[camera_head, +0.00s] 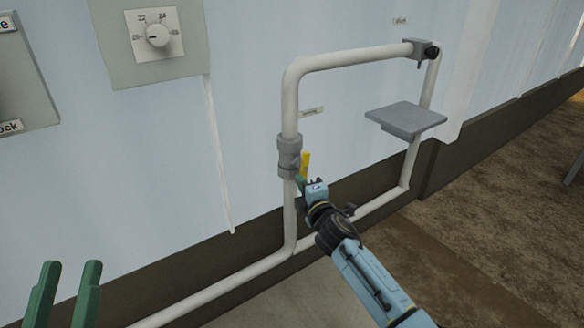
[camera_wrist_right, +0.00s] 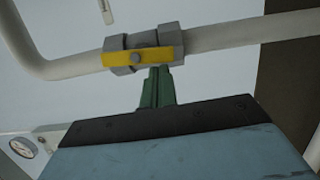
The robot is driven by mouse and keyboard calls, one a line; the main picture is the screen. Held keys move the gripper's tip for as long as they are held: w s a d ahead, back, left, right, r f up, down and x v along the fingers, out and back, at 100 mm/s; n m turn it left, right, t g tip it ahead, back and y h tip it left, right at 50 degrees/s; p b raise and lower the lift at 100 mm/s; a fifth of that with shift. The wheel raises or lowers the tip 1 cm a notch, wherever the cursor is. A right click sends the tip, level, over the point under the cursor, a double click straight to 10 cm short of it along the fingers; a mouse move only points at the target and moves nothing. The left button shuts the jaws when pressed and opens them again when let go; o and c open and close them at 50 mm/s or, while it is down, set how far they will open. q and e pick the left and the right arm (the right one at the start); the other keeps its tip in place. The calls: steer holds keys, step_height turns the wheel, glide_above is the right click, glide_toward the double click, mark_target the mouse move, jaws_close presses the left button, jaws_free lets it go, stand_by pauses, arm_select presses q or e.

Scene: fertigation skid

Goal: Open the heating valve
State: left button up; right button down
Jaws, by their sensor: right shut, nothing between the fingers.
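A valve with a grey body (camera_head: 288,150) sits on the vertical left part of the white pipe. Its yellow lever (camera_head: 305,162) lies roughly along the pipe. The lever also shows in the right wrist view (camera_wrist_right: 120,58), lined up with the pipe. My right gripper (camera_head: 300,181) is at the lever's lower end. Its green fingers (camera_wrist_right: 158,72) are together with nothing between them, their tips close to the lever; I cannot tell whether they touch it. My left gripper (camera_head: 68,268) is at the lower left, fingers apart and empty, far from the valve.
A grey shelf plate (camera_head: 405,119) juts out right of the valve. A fitting with a black knob (camera_head: 431,52) is on the upper pipe. A dial panel (camera_head: 157,36) hangs on the wall. A small label (camera_head: 312,111) near the valve is unreadable. A gauge (camera_wrist_right: 22,148) shows in the wrist view.

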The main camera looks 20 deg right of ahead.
arm_select(q)
steer(key=shift+s+a, duration=0.1)
steer(key=shift+a, duration=0.05)
arm_select(e)
steer(key=shift+d, duration=0.1)
stand_by(0.4)
